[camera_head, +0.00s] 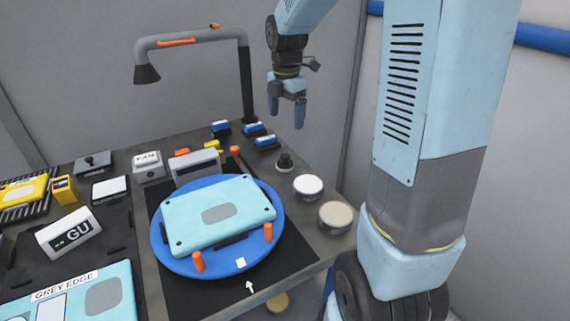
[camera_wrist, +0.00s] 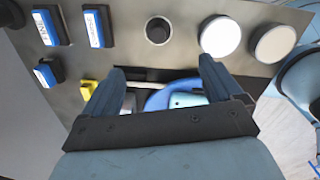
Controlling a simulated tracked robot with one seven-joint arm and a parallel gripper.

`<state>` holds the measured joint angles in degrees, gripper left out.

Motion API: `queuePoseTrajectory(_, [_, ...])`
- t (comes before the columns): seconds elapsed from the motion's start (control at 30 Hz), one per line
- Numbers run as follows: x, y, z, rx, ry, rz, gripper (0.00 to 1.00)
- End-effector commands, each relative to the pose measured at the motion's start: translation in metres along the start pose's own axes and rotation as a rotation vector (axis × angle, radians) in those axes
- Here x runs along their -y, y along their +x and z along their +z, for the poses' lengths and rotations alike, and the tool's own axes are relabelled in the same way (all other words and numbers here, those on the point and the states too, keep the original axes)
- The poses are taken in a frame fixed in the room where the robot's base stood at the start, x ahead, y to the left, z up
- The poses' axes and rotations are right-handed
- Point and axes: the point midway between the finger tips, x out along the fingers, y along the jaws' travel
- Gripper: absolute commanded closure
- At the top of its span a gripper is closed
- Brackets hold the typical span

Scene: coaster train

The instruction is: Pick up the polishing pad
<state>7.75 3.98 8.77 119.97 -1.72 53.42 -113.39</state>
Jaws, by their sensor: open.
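My gripper (camera_head: 286,113) is open and empty, pointing down above the back right part of the bench. In the wrist view its two fingers (camera_wrist: 161,72) are spread, with nothing between them. No item is clearly marked as the polishing pad. I cannot tell which is the pad. My gripper touches none of them.
Two round tins, one white-topped (camera_head: 308,184) and one cream-topped (camera_head: 336,214), stand at the bench's right edge. A blue turntable (camera_head: 165,258) bears a light blue panel (camera_head: 180,222) with orange clamps. A grey lamp-like arm (camera_head: 246,85) rises at the back, left of my gripper.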

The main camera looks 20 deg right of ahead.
Motion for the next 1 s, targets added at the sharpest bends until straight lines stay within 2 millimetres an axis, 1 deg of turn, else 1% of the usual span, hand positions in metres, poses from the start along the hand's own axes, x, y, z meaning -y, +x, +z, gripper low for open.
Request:
queuePoseTrajectory(0.03, [-0.006,0.008,0.003,-0.01,-0.051,-0.011,0.07])
queuePoseTrajectory(0.1, [-0.012,0.015,0.006,-0.019,-0.117,-0.02,0.07])
queuePoseTrajectory(0.3, [-0.02,0.028,0.01,-0.035,-0.214,-0.034,0.07])
queuePoseTrajectory(0.37, [-0.02,0.033,0.01,-0.037,-0.223,-0.035,0.07])
queuePoseTrajectory(0.47, [-0.019,0.046,0.009,-0.038,-0.225,-0.036,0.07])
queuePoseTrajectory(0.7, [-0.017,0.088,0.007,-0.038,-0.224,-0.036,0.07])
queuePoseTrajectory(0.8, [-0.016,0.101,0.007,-0.038,-0.224,-0.036,0.07])
queuePoseTrajectory(0.9, [-0.016,0.109,0.006,-0.036,-0.224,-0.034,0.07])
queuePoseTrajectory(1.0, [-0.016,0.113,0.006,-0.036,-0.224,-0.034,0.07])
